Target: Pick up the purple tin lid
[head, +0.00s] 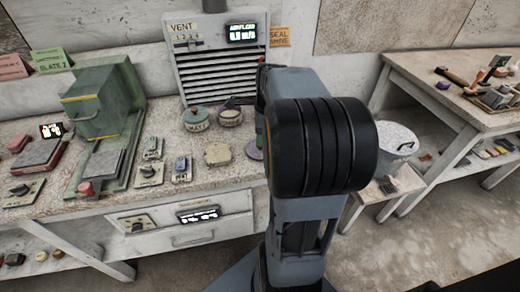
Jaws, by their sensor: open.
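The purple tin lid (253,150) is a small flat purple disc on the workbench, near its front edge, just left of my arm. Its right side is close to or partly behind my arm's edge in this view. My arm rises from the bottom of the picture, and its big black joint fills the middle right. My gripper's fingers cannot be made out; the arm hides that region. Nothing visible touches the lid.
A green press (104,110) stands farther left. A vented panel (220,60) stands behind.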

